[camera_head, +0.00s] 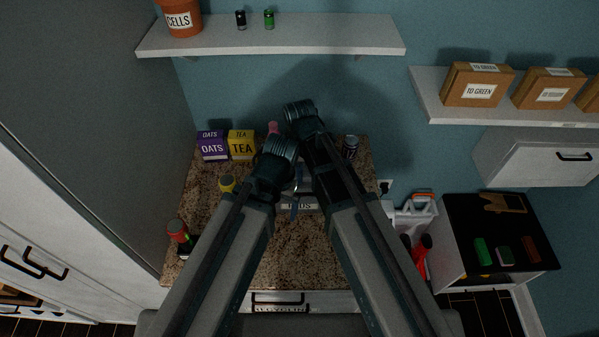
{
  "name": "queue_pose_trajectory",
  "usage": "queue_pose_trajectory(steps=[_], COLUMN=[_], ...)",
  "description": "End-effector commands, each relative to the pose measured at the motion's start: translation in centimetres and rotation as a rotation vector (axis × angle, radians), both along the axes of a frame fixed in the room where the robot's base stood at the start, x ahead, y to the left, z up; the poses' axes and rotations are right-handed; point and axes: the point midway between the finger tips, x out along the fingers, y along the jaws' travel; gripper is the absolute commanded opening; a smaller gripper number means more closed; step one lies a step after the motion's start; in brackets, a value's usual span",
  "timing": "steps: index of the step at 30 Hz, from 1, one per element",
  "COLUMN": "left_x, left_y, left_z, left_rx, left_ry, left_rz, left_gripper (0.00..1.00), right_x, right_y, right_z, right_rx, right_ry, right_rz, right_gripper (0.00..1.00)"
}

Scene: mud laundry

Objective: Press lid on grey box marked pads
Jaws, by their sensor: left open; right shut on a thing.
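The grey box (303,207) stands on the granite counter between my arms. Only part of its light front label shows, with the end of the word PADS. My arms cover most of its top, and I cannot make out the lid or how it sits. My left gripper (295,203) is open at the box, mostly hidden, with a narrow blue part showing in front of the label. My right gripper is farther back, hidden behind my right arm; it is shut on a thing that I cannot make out.
A purple OATS box (211,146), a yellow TEA box (241,145), a pink item (273,128) and a dark can (350,147) stand at the back. A yellow-topped item (227,183) and a red-topped item (179,232) are left. The front counter (290,260) is clear.

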Motion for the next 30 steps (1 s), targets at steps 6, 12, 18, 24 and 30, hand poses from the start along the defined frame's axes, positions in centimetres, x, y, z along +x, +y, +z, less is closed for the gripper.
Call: queue_pose_trajectory(steps=[6, 12, 18, 24, 30], left_x=[0.0, 0.0, 0.0, 0.0, 0.0], left_y=[0.0, 0.0, 0.0, 0.0, 0.0], left_z=[-2.6, -4.0, -4.3, -4.2, -4.2], left_rx=[0.000, 0.001, 0.001, 0.001, 0.001], left_ry=[-0.001, -0.001, -0.001, -0.001, -0.001], left_rz=[0.000, -0.003, -0.005, -0.005, -0.004], left_gripper=[1.00, 1.00, 1.00, 1.00, 1.00], right_x=[0.0, 0.0, 0.0, 0.0, 0.0], right_y=[0.0, 0.0, 0.0, 0.0, 0.0], right_z=[-2.6, -4.0, -4.3, -4.3, -4.2], right_rx=[0.000, 0.000, 0.000, 0.000, 0.000], right_ry=[0.000, 0.000, 0.000, 0.000, 0.000], right_rz=[0.000, 0.000, 0.000, 0.000, 0.000], right_gripper=[0.00, 0.00, 0.00, 0.00, 0.00])
